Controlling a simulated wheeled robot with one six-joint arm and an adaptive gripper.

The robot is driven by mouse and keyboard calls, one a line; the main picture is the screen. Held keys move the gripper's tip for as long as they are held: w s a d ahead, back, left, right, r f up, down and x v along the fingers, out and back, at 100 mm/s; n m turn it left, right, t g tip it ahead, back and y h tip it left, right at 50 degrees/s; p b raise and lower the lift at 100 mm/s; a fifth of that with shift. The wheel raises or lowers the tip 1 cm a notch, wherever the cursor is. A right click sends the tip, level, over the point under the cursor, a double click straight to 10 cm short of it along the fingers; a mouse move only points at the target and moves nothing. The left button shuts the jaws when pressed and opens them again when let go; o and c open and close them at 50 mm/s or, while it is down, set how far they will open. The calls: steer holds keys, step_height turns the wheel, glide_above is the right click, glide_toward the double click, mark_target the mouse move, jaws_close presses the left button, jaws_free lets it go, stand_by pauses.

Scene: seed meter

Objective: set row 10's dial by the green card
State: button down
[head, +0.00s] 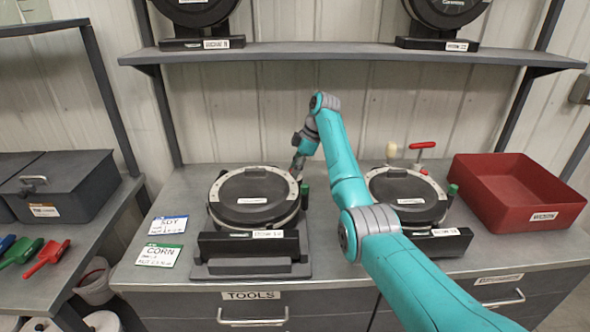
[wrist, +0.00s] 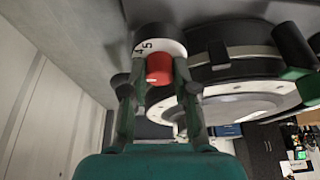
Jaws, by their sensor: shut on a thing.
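The green-topped card (head: 159,255), headed CORN, lies flat at the bench's left end; its smaller lines are too small to read. A black round meter with a pale rim (head: 254,199) stands right of it, its front label unreadable. My gripper (head: 297,168) is at this meter's upper right edge. In the wrist view, my gripper (wrist: 159,80) is shut on a red knob (wrist: 159,69), a finger on each side. Behind the knob is a white dial (wrist: 161,47) with figures that look like 4 and 5. The dial's pointer cannot be made out.
A blue-topped SOY card (head: 168,226) lies behind the green card. A second meter (head: 405,195) stands to the right, with a red T-handle (head: 423,145) behind it. A red bin (head: 517,190) is at the right end. A shelf (head: 350,53) with more meters hangs above.

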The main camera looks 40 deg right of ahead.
steer(key=c, duration=0.9)
jaws_free()
